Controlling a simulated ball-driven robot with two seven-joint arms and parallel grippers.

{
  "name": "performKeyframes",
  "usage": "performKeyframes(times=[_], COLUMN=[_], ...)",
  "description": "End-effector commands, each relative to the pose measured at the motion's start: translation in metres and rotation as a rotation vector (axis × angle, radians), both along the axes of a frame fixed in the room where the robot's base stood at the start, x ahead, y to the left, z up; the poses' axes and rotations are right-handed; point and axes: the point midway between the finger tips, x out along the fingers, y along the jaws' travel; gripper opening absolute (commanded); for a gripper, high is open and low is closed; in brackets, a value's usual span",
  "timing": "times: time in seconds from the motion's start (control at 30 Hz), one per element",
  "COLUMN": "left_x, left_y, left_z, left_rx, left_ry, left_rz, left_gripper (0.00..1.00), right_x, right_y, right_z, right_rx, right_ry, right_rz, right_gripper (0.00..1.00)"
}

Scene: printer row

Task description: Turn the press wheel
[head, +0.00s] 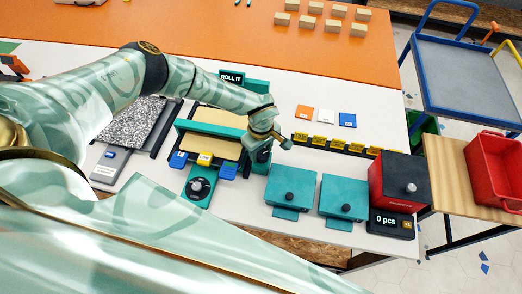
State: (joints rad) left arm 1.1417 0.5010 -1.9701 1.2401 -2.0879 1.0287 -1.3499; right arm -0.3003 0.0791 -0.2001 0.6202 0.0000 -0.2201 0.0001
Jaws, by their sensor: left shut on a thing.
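The teal press (196,127) stands on the white table, with a "ROLL IT" sign (232,77) behind it and a tan bed (218,147) under its crossbar. My left arm reaches across it from the left. My left gripper (266,147) is at the press's right end, shut on the press wheel as far as I can tell. The wheel is mostly hidden behind the gripper and wrist, so its angle cannot be read. My right gripper is out of view.
In front are a teal dial box (198,186), two teal boxes with black knobs (290,185) and a red-and-black box (396,182) beside a "0 pcs" counter (390,221). A row of yellow labels (336,145) lies right of the gripper. Coloured cards (326,115) lie behind it.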

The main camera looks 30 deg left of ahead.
Motion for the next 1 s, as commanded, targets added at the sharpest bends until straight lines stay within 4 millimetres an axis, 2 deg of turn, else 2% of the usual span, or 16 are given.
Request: performKeyframes(times=[1.0], left_x=[0.005], left_y=[-0.002], left_z=[0.001], left_rx=[0.003], left_ry=[-0.006], left_rz=[-0.926], left_gripper=[0.24], right_x=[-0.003], right_y=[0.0], right_z=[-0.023], right_rx=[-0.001], right_ry=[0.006], right_rz=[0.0], right_gripper=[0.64])
